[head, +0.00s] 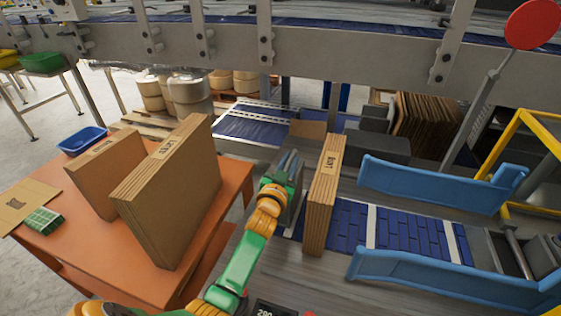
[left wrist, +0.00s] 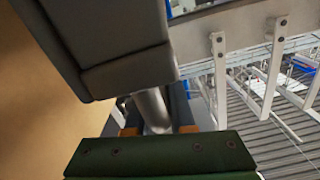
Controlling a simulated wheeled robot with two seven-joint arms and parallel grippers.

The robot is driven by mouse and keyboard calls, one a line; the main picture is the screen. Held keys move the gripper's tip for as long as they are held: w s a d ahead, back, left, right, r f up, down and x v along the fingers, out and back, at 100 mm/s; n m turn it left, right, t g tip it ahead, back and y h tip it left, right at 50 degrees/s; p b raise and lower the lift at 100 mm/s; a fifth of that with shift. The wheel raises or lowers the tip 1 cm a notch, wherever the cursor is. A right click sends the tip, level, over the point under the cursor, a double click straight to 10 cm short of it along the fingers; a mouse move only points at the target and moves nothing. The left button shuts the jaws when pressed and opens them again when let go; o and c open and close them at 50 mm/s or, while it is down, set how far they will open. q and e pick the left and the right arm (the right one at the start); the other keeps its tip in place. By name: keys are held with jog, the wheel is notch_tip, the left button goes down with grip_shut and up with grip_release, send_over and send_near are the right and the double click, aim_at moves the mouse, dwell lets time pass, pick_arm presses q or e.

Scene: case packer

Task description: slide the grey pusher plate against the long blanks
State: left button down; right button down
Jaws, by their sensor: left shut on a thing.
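The stack of cardboard blanks (head: 322,200) stands upright on the machine bed, with a printed label on its top edge too small to read surely. The grey pusher plate (head: 299,205) stands just left of it, partly hidden by my arm; any gap between them is hard to judge. My left gripper (head: 287,165) is at the plate, shut on a grey part of it. In the left wrist view a grey bar (left wrist: 152,108) lies beyond my green finger (left wrist: 160,155), and brown cardboard (left wrist: 40,100) fills the left side. My right gripper is not in view.
An orange table (head: 100,255) on the left holds two more upright cardboard stacks (head: 180,190), a blue tray (head: 82,140) and a green checked item (head: 42,222). Blue guide rails (head: 430,185) flank the blue belt (head: 415,232) on the right. A grey conveyor beam (head: 330,55) spans the back.

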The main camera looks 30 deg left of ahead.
pick_arm(q)
jog(key=shift+a, duration=0.1)
jog(key=c, duration=0.8)
grip_release()
jog(key=v, duration=0.7)
